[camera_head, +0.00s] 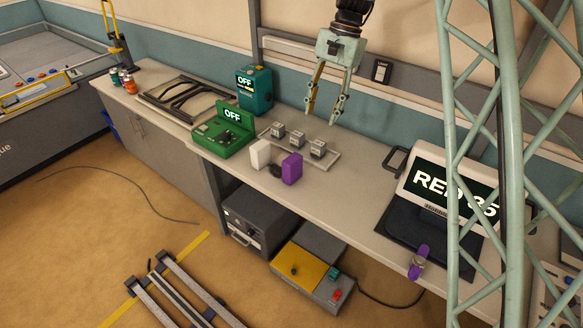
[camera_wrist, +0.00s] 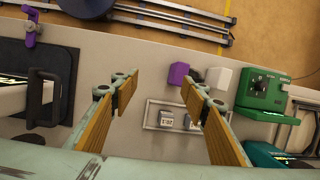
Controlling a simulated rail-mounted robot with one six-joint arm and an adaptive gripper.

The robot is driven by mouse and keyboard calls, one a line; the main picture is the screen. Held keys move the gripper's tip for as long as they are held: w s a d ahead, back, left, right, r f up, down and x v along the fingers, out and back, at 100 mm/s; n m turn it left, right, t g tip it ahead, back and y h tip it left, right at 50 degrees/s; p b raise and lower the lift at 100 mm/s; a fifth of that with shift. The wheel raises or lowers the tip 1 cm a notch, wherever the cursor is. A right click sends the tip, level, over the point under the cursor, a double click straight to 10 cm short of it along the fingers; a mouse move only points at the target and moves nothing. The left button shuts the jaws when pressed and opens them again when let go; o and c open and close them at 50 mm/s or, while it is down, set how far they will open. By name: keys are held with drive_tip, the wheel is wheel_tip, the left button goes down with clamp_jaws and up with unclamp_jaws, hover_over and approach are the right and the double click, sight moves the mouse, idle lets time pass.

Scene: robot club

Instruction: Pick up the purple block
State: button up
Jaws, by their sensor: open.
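The purple block (camera_head: 292,168) stands upright on the light workbench, near its front edge, just right of a white block (camera_head: 260,154). In the wrist view the purple block (camera_wrist: 179,73) shows beyond my gripper's right finger, next to the white block (camera_wrist: 218,77). My gripper (camera_head: 325,115) hangs above the back of the bench, pointing down, open and empty. In the wrist view its two fingers (camera_wrist: 158,90) are spread wide with nothing between them but bench top and part of the tray. The gripper is apart from the purple block.
A shallow tray (camera_head: 333,163) with small metal cubes lies behind the blocks. A green device (camera_head: 223,135) and a teal device (camera_head: 254,90), both reading OFF, stand to the left. A screen (camera_head: 440,185) stands at right, with a purple clamp (camera_head: 418,262) at the bench edge.

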drive_tip(key=m+g+p, duration=0.1)
drive_tip(key=p, duration=0.2)
approach(294, 157)
wheel_tip(294, 157, up, 2)
drive_tip(key=d, duration=0.2)
drive_tip(key=shift+w+a+f, duration=0.2)
drive_tip(key=shift+a+f, duration=0.05)
drive_tip(key=shift+f, duration=0.15)
drive_tip(key=shift+w+a+f, duration=0.2)
drive_tip(key=shift+a+f, duration=0.1)
drive_tip(key=shift+f, duration=0.1)
drive_tip(key=shift+x, duration=4.3)
drive_tip(key=shift+s+a+r, duration=0.1)
drive_tip(key=shift+s, duration=0.1)
drive_tip(key=shift+a+x, duration=0.2)
drive_tip(key=shift+x, duration=2.4)
drive_tip(key=shift+s+r, duration=0.1)
drive_tip(key=shift+r, duration=0.05)
drive_tip(key=c, duration=1)
